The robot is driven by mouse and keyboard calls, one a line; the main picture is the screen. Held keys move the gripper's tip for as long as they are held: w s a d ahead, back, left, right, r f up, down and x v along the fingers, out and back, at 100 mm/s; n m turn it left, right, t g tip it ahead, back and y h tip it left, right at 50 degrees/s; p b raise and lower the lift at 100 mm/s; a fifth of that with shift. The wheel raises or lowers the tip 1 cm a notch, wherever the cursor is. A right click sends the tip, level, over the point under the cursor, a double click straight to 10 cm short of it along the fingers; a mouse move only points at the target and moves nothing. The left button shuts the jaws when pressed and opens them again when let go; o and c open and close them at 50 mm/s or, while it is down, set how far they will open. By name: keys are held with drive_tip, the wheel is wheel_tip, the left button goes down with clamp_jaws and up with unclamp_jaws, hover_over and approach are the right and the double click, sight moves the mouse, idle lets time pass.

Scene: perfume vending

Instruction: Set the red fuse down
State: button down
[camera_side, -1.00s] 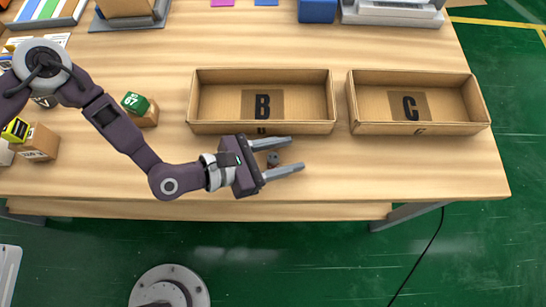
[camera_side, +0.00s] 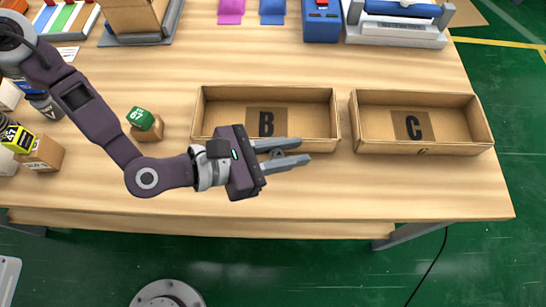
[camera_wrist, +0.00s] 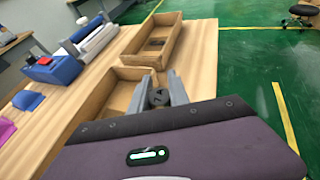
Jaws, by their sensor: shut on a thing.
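My gripper (camera_side: 286,154) is shut on a small dark grey thing (camera_side: 277,154), held between its two grey fingers by the front wall of box B. The held thing also shows in the wrist view (camera_wrist: 158,98) as a dark piece between the fingertips; most of it is hidden. I see no red on it, and no red fuse shows elsewhere. Whether it touches the table I cannot tell. The open cardboard box B (camera_side: 215,92) lies just behind the fingers, and its inside looks empty.
Cardboard box C (camera_side: 480,105) stands right of box B and looks empty. A green cube (camera_side: 141,118) sits on a small brown box (camera_side: 152,131) at left. A blue device (camera_side: 321,26) stands at the back. The front right table strip (camera_side: 400,185) is clear.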

drive_tip(key=shift+r, duration=0.25)
drive_tip(key=w+a+m+g, duration=0.2)
drive_tip(key=a, duration=1.9)
drive_tip(key=shift+h, duration=0.3)
drive_tip(key=f, duration=0.9)
drive_tip(key=shift+s+a+f, duration=0.2)
drive_tip(key=shift+a+f, duration=0.2)
drive_tip(key=shift+f, duration=0.1)
drive_tip(key=c, duration=1.2)
unclamp_jaws()
drive_tip(key=shift+c, duration=0.2)
